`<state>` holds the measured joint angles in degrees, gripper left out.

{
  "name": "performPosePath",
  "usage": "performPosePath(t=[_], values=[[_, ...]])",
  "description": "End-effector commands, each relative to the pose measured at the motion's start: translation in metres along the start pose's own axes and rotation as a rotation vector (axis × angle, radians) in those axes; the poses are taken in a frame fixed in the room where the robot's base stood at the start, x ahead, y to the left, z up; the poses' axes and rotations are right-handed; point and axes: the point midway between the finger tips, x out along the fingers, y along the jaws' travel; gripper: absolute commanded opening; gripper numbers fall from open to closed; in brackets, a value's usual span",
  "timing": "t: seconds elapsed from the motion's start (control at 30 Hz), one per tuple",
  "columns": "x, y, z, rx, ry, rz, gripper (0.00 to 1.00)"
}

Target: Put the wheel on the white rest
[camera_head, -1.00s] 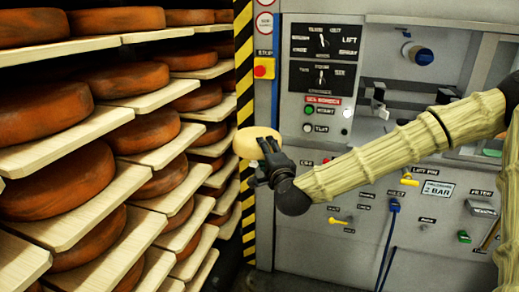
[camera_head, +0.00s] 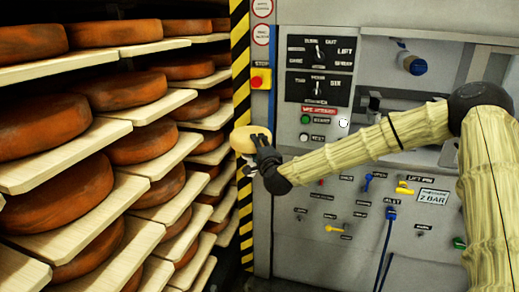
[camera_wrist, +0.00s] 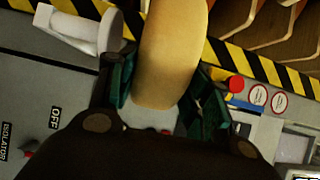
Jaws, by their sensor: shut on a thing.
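The small pale yellow wheel (camera_head: 244,138) is held in my gripper (camera_head: 262,152), in front of the striped post at the machine's left edge. In the wrist view the wheel (camera_wrist: 170,55) stands between my two green-padded fingers, which are shut on its lower part. The wheel's upper end runs out of that view. A white curved piece (camera_wrist: 95,30) on the grey panel shows at the upper left of the wrist view, apart from the wheel. It may be the white rest. I cannot make it out in the head view.
Wooden shelves (camera_head: 140,178) with several large brown cheese wheels fill the left. A yellow-black striped post (camera_head: 240,50) stands between them and the grey machine panel (camera_head: 350,255). The panel carries a red stop button (camera_head: 256,82), knobs, levers and a hanging blue cable (camera_head: 384,250).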

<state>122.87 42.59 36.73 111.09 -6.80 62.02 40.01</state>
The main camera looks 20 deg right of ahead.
Motion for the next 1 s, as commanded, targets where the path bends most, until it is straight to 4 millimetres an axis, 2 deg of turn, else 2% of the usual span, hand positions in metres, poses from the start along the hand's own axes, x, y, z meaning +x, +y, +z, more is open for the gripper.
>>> performPosePath(t=[0.2, 0.57, 0.97, 1.0], values=[[0.011, -0.003, -0.001, 0.0, 0.0, -0.005, 0.0], [0.01, 0.031, -0.002, 0.0, 0.001, -0.003, 0.0], [0.01, 0.035, -0.001, 0.0, 0.001, -0.005, 0.0], [0.009, 0.039, -0.002, 0.0, 0.0, 0.0, 0.51]])
